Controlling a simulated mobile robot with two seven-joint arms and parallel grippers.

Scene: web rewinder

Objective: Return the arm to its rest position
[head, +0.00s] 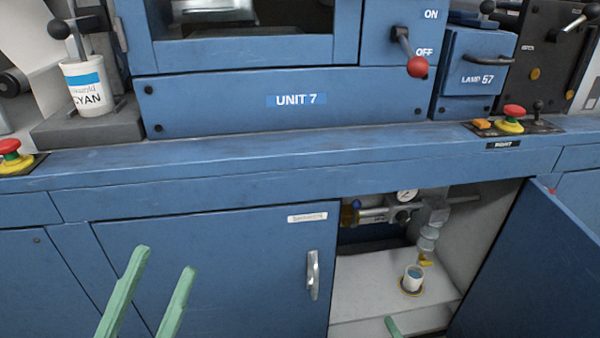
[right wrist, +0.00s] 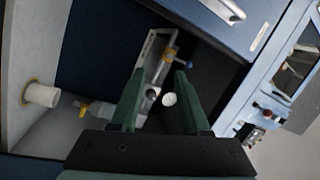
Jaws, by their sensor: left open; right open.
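My left gripper (head: 164,260) shows two green fingers, apart and empty, in front of the closed blue cabinet door (head: 220,255). Of my right gripper, only one green fingertip (head: 392,326) shows at the bottom of the head view, low in front of the open cabinet. In the right wrist view my right gripper (right wrist: 160,72) has its two green fingers spread with nothing held between them. The cabinet's pipework and gauge (right wrist: 169,99) appear beyond and between the fingers. The rest of the right arm is hidden in the head view.
The open cabinet door (head: 530,265) swings out at the right. The blue ledge (head: 270,160) runs above, with emergency stops (head: 512,118) on it.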

